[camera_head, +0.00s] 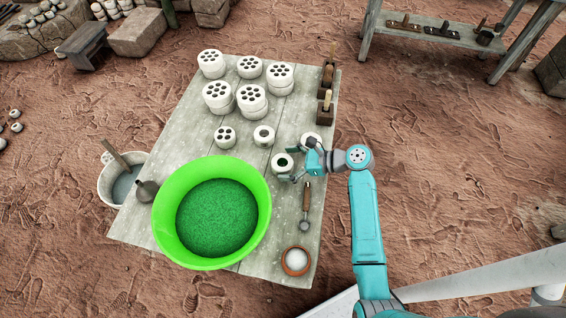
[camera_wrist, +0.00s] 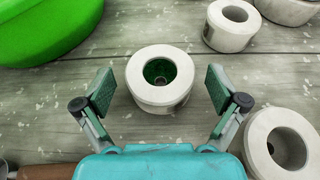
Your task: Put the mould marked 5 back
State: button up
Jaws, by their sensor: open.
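Three white ring-shaped moulds stand on the plank table (camera_head: 186,125). One mould (camera_head: 281,163) has green inside its hole; in the wrist view this mould (camera_wrist: 160,79) sits upright between my fingers. Its side carries a dark mark that I cannot read. My gripper (camera_head: 291,164) is open, with one finger on either side of this mould and a gap at each. A second mould (camera_head: 263,136) stands farther back, and a third mould (camera_head: 311,139) is close to my wrist. I cannot tell which mould is marked 5.
A bright green basin (camera_head: 171,236) holds green grains. Stacks of white blocks with several holes (camera_head: 252,98) stand at the back. A handled tool (camera_head: 307,205) and a small bowl (camera_head: 296,260) lie near the right edge.

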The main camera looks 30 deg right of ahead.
jog(key=v, duration=1)
jog(key=shift+s+d+r, duration=0.15)
jog(key=shift+s+d, duration=0.1)
